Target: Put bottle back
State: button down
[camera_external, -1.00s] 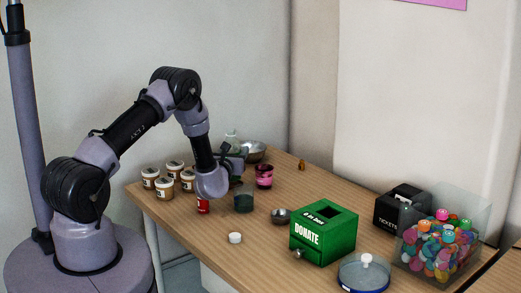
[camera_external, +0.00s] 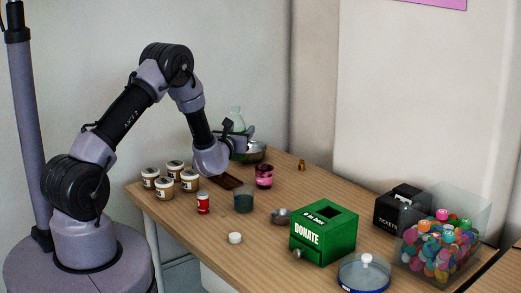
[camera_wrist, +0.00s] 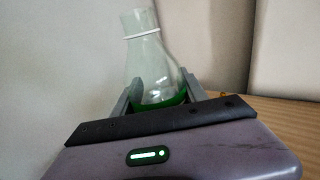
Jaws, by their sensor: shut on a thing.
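The bottle (camera_external: 237,119) is clear glass with a narrow neck and a green lower part. In the wrist view the bottle (camera_wrist: 149,62) stands between the two grey fingers of my gripper (camera_wrist: 160,95), slightly tilted in the picture. Its base is hidden behind my gripper, so I cannot tell how high it is above the table.
A brown tray (camera_external: 230,183) lies below my wrist. Several jars (camera_external: 190,181), a red can (camera_external: 203,204), a dark green cup (camera_external: 243,202) and a pink glass (camera_external: 264,177) stand close by. A metal bowl (camera_external: 256,151) is behind. The green donation box (camera_external: 322,236) is to the right.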

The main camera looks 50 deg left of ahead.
jog(key=s+d+m+t+h+p, duration=0.1)
jog(key=s+d+m+h+p, duration=0.15)
jog(key=d+m+h, duration=0.85)
jog(key=s+d+n+t+h+p, duration=0.15)
jog(key=d+h+p, duration=0.25)
jog(key=d, duration=1.5)
notch_tip(320, 180, down, 5)
jog(key=shift+m, duration=0.25)
jog(key=w+f+b, duration=0.1)
jog(key=w+b, duration=0.1)
jog(key=w, duration=0.3)
jog(key=w+f+b, duration=0.2)
jog(key=w+b, duration=0.1)
jog(key=w, duration=0.2)
jog(key=w+f+b, duration=0.2)
jog(key=w, duration=0.4)
jog(key=shift+w+d+f, duration=0.1)
jog(key=shift+d+f, duration=0.1)
jog(key=shift+d, duration=0.2)
jog(key=shift+r, duration=0.2)
jog(key=shift+f, duration=0.1)
jog(key=c, duration=0.6)
grip_release()
